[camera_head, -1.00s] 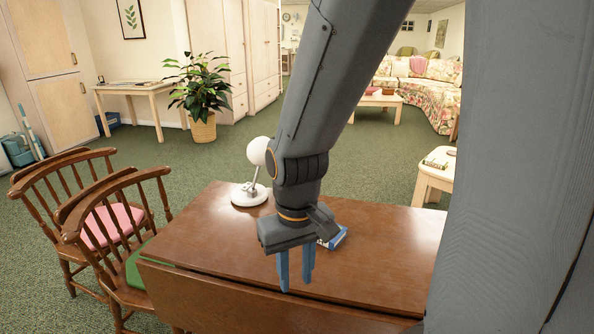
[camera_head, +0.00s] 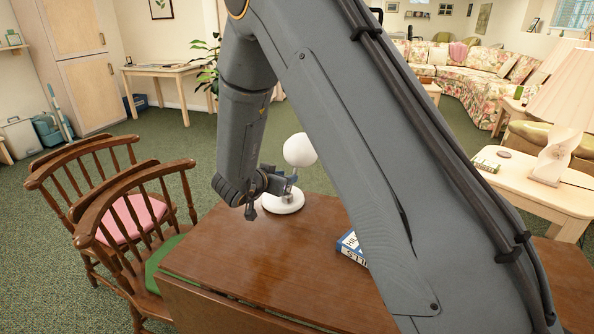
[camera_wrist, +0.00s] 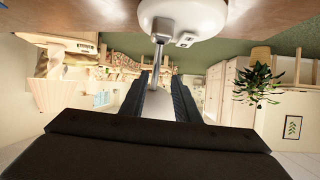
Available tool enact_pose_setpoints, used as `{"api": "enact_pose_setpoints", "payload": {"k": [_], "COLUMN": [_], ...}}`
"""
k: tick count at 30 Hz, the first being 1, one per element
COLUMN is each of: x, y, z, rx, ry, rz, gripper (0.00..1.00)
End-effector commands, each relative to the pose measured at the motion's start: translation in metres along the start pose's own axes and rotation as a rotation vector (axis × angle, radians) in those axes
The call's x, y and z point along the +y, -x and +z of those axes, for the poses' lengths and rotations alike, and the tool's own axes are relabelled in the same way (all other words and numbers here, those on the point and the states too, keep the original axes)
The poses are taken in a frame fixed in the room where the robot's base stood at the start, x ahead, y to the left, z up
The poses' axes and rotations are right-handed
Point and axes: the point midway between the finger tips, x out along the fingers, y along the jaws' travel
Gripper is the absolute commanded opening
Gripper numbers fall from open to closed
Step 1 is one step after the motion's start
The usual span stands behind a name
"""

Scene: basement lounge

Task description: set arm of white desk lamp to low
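The white desk lamp has a round white head (camera_head: 299,150) and a round white base (camera_head: 283,203) standing on the brown wooden table (camera_head: 262,254). Its thin arm is mostly hidden behind my gripper in the head view. In the wrist view, which is upside down, the lamp base (camera_wrist: 185,17) is at the top and the metal lamp arm (camera_wrist: 159,51) runs down toward the gap between my fingers. My gripper (camera_wrist: 160,76) is open, with a gap between its fingers. It is low beside the lamp, also seen in the head view (camera_head: 272,186). I cannot tell whether a finger touches the arm.
A blue-and-white box or book (camera_head: 352,247) lies on the table, partly behind my arm. Two wooden chairs (camera_head: 140,215) stand at the table's left. A side table (camera_head: 545,193) with a pleated-shade lamp (camera_head: 562,105) is at right. The table's front is clear.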

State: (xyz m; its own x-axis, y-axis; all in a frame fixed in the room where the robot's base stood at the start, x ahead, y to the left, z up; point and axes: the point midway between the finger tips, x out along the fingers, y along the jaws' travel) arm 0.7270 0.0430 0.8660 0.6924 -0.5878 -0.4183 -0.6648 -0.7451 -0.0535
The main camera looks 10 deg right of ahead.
Motion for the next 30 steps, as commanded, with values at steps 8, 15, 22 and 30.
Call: {"api": "enact_pose_setpoints", "payload": {"k": [8, 15, 22, 30], "x": [0.013, 0.017, 0.016, 0.016], "y": [-0.017, -0.054, -0.077, -0.081], "z": [-0.001, -0.002, -0.003, -0.002], "rx": [0.044, 0.042, 0.042, 0.042], "ry": [-0.007, -0.008, -0.007, -0.005], "rz": [0.077, 0.077, 0.072, 0.069], "gripper": [0.29, 0.29, 0.29, 0.29]}}
